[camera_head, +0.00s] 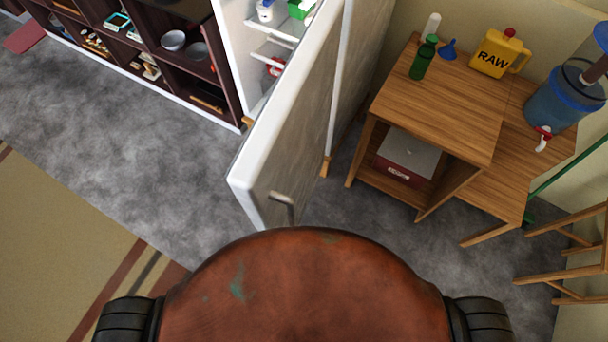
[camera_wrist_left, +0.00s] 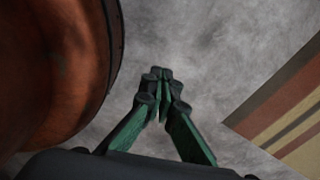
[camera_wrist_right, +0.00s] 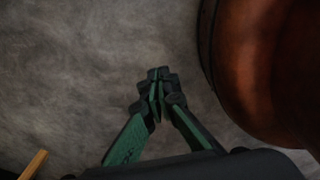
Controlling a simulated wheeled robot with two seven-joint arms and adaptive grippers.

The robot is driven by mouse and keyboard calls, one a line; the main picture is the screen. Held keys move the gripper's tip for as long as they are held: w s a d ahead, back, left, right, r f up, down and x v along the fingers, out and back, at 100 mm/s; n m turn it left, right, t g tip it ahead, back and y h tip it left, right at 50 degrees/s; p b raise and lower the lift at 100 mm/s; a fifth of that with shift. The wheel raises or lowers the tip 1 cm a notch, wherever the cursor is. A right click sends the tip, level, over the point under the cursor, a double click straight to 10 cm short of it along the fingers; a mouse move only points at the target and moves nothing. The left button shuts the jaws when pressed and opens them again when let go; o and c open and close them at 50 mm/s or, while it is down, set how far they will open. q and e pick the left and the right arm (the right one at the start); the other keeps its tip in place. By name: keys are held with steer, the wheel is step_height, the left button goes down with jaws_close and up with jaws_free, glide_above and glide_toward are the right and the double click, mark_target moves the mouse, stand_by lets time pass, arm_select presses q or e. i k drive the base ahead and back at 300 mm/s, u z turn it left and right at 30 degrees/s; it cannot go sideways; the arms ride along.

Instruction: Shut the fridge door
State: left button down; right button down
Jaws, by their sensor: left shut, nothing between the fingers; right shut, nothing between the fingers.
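The fridge door (camera_head: 292,125) stands wide open in the head view, swung out toward me from the white fridge (camera_head: 238,40). Its grey outer face is to the right, with a metal handle (camera_head: 284,203) near its lower, free end. The fridge inside shows shelves with a few items. The door's free end is just ahead of my red-brown base. My left gripper (camera_wrist_left: 160,75) is shut and empty over the grey floor in the left wrist view. My right gripper (camera_wrist_right: 158,75) is shut and empty over the floor in the right wrist view. Neither gripper shows in the head view or touches the door.
A dark shelf unit (camera_head: 135,50) with bowls stands left of the fridge. A wooden table (camera_head: 440,100) with a green bottle, a yellow RAW jug (camera_head: 497,55) and a water dispenser (camera_head: 565,95) stands right. A wooden chair (camera_head: 570,250) is at far right. Floor left of the door is clear.

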mark_target(283, 151)
steer(key=u, duration=0.15)
steer(key=k, duration=1.1)
steer(key=z, duration=0.5)
